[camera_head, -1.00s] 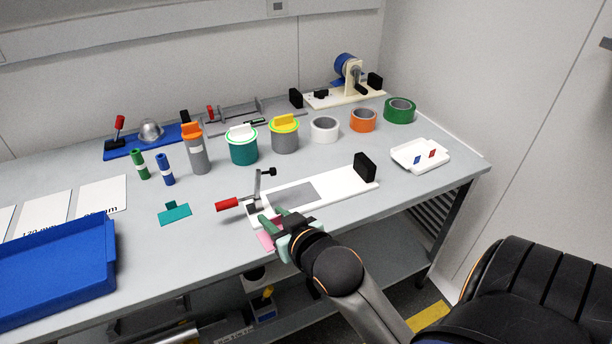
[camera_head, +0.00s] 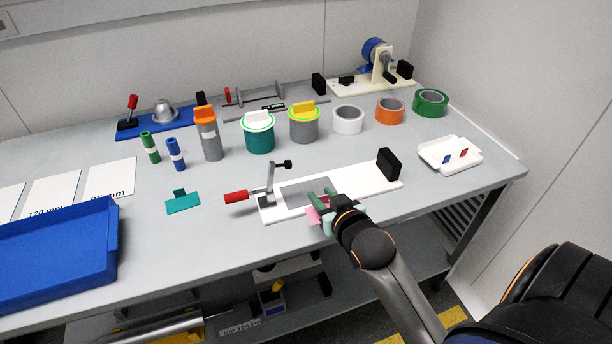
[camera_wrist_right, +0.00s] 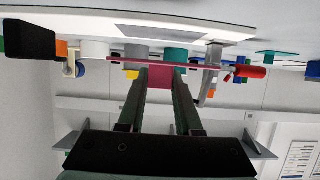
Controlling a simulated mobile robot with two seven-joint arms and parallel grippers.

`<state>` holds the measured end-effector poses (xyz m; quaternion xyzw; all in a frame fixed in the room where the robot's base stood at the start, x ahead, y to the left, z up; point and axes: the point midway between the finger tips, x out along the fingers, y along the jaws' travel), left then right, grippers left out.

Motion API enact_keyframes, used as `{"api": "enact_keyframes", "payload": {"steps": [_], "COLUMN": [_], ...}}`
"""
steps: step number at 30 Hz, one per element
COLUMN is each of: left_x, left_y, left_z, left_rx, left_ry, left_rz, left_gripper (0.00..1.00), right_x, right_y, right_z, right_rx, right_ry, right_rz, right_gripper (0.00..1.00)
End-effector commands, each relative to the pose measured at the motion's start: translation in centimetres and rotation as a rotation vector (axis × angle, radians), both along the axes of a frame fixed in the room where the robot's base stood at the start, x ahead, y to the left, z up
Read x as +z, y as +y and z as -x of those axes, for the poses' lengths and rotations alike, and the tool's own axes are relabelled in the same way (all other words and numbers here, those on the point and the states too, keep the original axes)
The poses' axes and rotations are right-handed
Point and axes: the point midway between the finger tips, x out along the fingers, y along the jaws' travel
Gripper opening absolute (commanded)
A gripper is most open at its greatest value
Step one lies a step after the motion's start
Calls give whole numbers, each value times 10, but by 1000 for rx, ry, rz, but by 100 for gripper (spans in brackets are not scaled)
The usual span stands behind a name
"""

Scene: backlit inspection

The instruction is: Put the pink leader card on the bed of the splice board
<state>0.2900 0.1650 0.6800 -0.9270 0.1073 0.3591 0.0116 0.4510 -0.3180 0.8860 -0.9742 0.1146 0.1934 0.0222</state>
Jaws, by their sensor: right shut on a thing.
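My right gripper (camera_head: 322,204) is shut on the pink leader card (camera_head: 313,215). In the head view they overlap the front edge of the white splice board (camera_head: 365,188), beside its grey bed (camera_head: 300,195). In the right wrist view, which is upside down, the card's upright tab (camera_wrist_right: 161,86) is between the fingers. Its flat part shows edge-on as a thin strip, apart from the board. The board's clamp with red handle (camera_head: 236,196) stands at the left end, a black block (camera_head: 389,164) at the right end. My left gripper is not in view.
A teal card (camera_head: 183,202) lies left of the board. Two lidded pots (camera_head: 259,140), an orange-topped bottle (camera_head: 209,140) and tape rolls (camera_head: 348,120) stand behind it. A white tray (camera_head: 435,164) is at right, a blue bin (camera_head: 60,265) at left.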

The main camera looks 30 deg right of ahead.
Motion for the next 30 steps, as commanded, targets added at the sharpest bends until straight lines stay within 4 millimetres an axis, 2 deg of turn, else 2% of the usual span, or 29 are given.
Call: {"api": "enact_keyframes", "payload": {"steps": [1,9,15,20,27,30], "left_x": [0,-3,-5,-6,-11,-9], "left_y": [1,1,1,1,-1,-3], "left_z": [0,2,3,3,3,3], "left_rx": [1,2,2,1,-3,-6], "left_ry": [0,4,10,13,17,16], "left_rz": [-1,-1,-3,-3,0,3], "left_gripper": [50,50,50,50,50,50], "right_x": [1,0,0,-3,-35,-36], "right_y": [-3,-17,-25,-26,-25,-25], "right_z": [-13,-73,-104,-109,-108,-109], "right_rx": [0,0,0,0,0,1], "right_ry": [-4,-1,0,2,5,1], "right_rz": [2,0,0,0,-1,-1], "right_gripper": [2,2,2,2,2,2]}}
